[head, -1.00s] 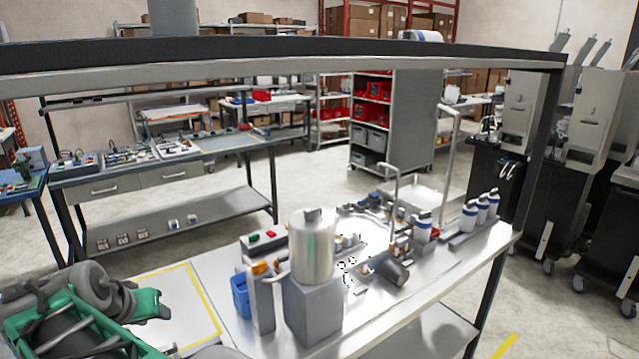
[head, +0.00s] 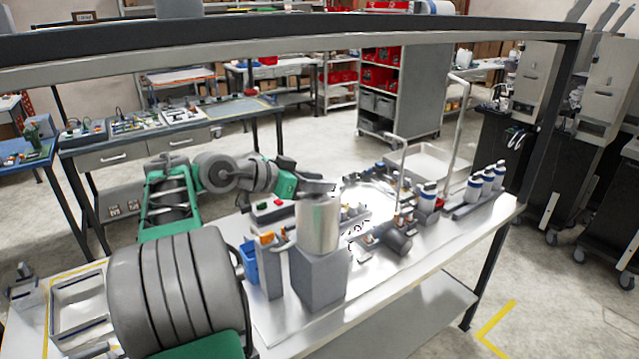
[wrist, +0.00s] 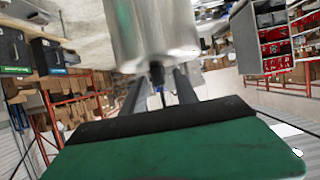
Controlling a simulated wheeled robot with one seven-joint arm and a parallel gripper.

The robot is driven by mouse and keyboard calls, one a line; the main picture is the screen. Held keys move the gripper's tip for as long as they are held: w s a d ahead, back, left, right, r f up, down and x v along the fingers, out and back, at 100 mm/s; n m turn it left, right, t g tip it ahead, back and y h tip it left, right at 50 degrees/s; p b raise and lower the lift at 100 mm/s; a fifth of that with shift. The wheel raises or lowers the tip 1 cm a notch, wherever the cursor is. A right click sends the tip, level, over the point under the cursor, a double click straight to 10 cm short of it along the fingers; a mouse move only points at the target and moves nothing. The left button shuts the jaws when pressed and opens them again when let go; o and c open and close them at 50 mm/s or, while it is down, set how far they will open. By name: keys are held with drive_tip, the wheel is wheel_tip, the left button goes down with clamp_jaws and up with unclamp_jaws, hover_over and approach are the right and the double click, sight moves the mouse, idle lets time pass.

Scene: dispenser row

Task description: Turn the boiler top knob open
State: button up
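The boiler is a shiny metal cylinder (head: 318,226) standing upright on a grey box-shaped block (head: 319,278) on the bench. In the wrist view, which is upside down, the boiler (wrist: 152,28) comes in from the top of the picture. Its small dark top knob (wrist: 157,72) sticks out from the boiler's top face. My gripper (head: 322,188) is over the boiler's top in the head view and hides the knob there. In the wrist view the fingers of my gripper (wrist: 158,80) are apart, one on each side of the knob, with gaps visible.
A blue container (head: 249,262) and a grey post (head: 270,270) stand left of the boiler. Small fittings and a dark cylinder (head: 398,241) lie right of it. White bottles (head: 488,181) stand at the bench's right end. A frame beam (head: 300,50) crosses above.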

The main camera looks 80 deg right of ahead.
drive_tip(key=shift+s+d+f, duration=0.1)
drive_tip(key=shift+d, duration=0.05)
drive_tip(key=shift+c, duration=0.3)
clamp_jaws()
